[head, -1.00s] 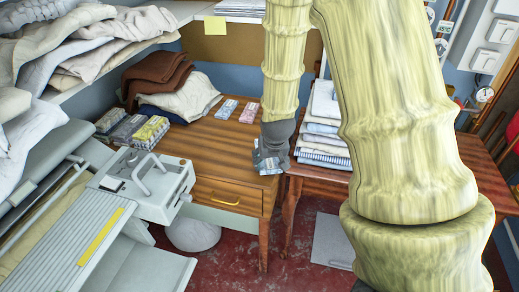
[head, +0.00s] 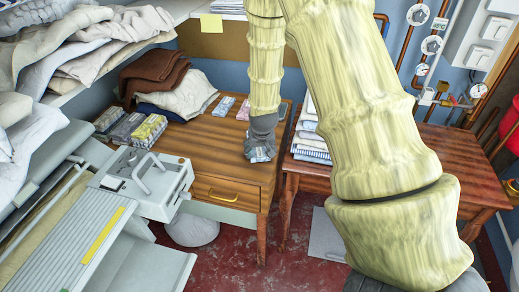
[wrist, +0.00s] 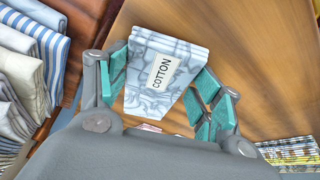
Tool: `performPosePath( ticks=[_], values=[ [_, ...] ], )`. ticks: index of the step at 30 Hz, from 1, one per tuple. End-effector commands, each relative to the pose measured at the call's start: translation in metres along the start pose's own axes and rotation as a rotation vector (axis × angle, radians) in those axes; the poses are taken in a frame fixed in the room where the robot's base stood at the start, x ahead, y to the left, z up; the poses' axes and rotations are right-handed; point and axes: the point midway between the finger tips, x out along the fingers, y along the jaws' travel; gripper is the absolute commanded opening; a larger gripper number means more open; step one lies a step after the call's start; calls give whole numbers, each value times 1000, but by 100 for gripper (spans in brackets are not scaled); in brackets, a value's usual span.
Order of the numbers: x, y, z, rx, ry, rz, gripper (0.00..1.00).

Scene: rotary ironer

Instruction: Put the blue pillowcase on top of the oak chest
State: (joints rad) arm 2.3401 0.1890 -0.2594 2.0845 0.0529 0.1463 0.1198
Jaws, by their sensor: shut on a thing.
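My gripper (wrist: 165,85) is shut on a folded, pale blue-grey marbled cloth (wrist: 170,60) with a white label reading COTTON. The teal finger pads press on its two sides. In the head view my gripper (head: 261,142) points down and the held cloth (head: 261,155) shows at its tip, over the right front part of the wooden chest top (head: 205,140). The chest has a drawer with a yellow handle. The wood also fills most of the wrist view (wrist: 240,40). I cannot tell whether the cloth touches the top.
Patterned packets (head: 150,128) and a brown and cream cloth pile (head: 190,95) lie at the chest's back left. Small packets (head: 226,106) lie behind my gripper. A folded linen stack (head: 310,145) stands on the table at right. The ironer (head: 145,180) is at left.

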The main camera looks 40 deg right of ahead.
Motion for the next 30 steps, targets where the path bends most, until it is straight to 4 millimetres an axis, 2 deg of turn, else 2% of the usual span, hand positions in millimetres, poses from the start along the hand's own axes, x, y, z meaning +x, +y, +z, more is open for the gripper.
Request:
performPosePath(
  ticks=[13,14,17,30],
  values=[
    [6,0,2,0,1,0,42],
    [6,0,2,0,1,0,67],
    [6,0,2,0,1,0,86],
    [2,0,0,0,1,0,87]
  ],
)
